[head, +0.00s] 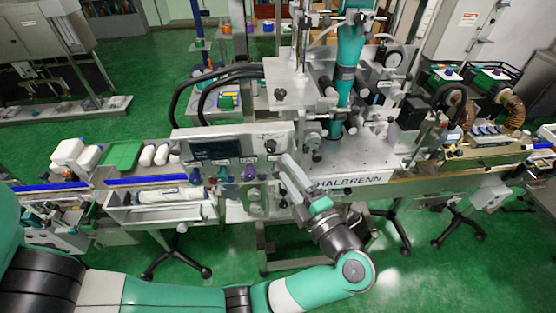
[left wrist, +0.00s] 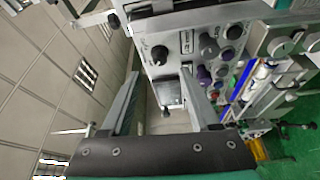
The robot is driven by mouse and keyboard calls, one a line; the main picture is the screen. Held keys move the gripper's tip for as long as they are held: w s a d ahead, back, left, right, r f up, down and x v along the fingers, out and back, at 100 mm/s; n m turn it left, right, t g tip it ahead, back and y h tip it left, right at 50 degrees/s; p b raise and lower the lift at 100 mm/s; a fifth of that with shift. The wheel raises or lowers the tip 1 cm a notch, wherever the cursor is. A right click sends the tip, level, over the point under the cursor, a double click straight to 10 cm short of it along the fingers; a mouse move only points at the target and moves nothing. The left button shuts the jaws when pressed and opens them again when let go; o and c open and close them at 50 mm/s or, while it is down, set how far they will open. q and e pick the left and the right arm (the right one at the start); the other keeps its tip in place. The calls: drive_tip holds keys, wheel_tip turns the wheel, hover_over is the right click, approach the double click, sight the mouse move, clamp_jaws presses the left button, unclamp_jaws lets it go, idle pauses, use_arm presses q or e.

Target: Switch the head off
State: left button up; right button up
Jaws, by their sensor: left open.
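The machine head's control panel (head: 235,143) is a light grey box with a dark display (head: 210,150) and a black knob (head: 271,145). Purple and other coloured knobs sit below the display. My left gripper (head: 288,168) is open and empty at the panel's right end. In the left wrist view, my left gripper (left wrist: 158,85) has its fingers apart, pointing at the panel face (left wrist: 185,30). A black rotary knob (left wrist: 159,54) lies just beyond the fingertips, apart from them. A small silver box (left wrist: 167,92) shows between the fingers. I cannot read the switch labels. My right gripper is not seen.
Open green floor (head: 445,275) lies at the lower right.

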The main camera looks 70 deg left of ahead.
use_arm(q)
drive_tip(key=d, duration=0.5)
drive_tip(key=shift+w+b, duration=0.2)
drive_tip(key=shift+b, duration=0.1)
drive_tip(key=shift+a, duration=0.1)
